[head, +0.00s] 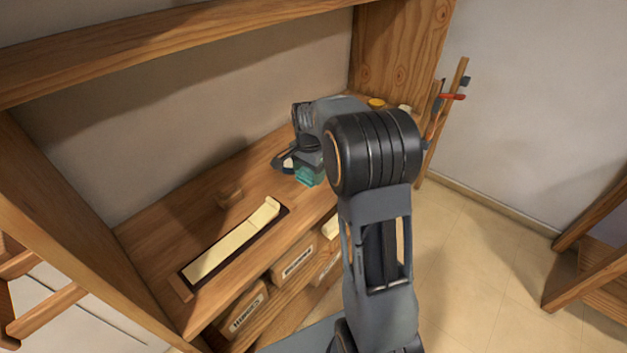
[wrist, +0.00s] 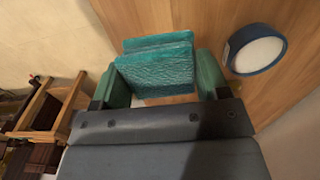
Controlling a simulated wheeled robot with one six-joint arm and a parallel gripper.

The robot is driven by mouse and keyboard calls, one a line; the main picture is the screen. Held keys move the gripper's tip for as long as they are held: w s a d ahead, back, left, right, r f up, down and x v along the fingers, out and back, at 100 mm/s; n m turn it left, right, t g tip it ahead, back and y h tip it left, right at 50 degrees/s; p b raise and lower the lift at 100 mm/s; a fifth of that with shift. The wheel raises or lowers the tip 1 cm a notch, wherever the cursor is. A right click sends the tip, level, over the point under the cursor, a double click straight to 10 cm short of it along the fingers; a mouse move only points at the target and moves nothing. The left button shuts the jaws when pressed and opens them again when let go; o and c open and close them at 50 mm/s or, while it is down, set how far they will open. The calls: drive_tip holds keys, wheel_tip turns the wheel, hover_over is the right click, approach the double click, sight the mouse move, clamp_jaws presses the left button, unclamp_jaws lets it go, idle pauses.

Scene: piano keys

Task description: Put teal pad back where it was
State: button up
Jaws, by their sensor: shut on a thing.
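The teal pad (wrist: 155,72) sits between the two green-tipped fingers of my gripper (wrist: 160,84) in the wrist view. A teal strip of the same kind shows just beyond it, and I cannot tell whether it is a second layer or part of the same pad. In the head view the teal pad (head: 311,176) shows low at the end of my gripper (head: 300,168), near the wooden worktop. My gripper is shut on the pad. I cannot tell whether the pad touches the worktop. My arm hides part of the worktop's right side.
A dark-blue round thing with a white face (wrist: 258,50) lies close to the right finger. A row of cream keys (head: 232,243) sits at the worktop's front left, with a small wooden block (head: 229,196) behind. A yellow disc (head: 376,102) is at the back right.

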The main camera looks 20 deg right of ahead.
drive_tip(key=shift+w+d+f, duration=0.25)
drive_tip(key=shift+d+f, duration=0.15)
drive_tip(key=shift+f, duration=0.2)
drive_tip(key=shift+w+d+f, duration=0.2)
drive_tip(key=shift+d+f, duration=0.2)
drive_tip(key=shift+f, duration=0.15)
wheel_tip(320, 180, down, 3)
drive_tip(key=shift+w+d+f, duration=0.1)
drive_tip(key=shift+d+f, duration=0.05)
drive_tip(key=shift+f, duration=0.05)
drive_tip(key=o, duration=0.8)
drive_tip(key=shift+o, duration=0.2)
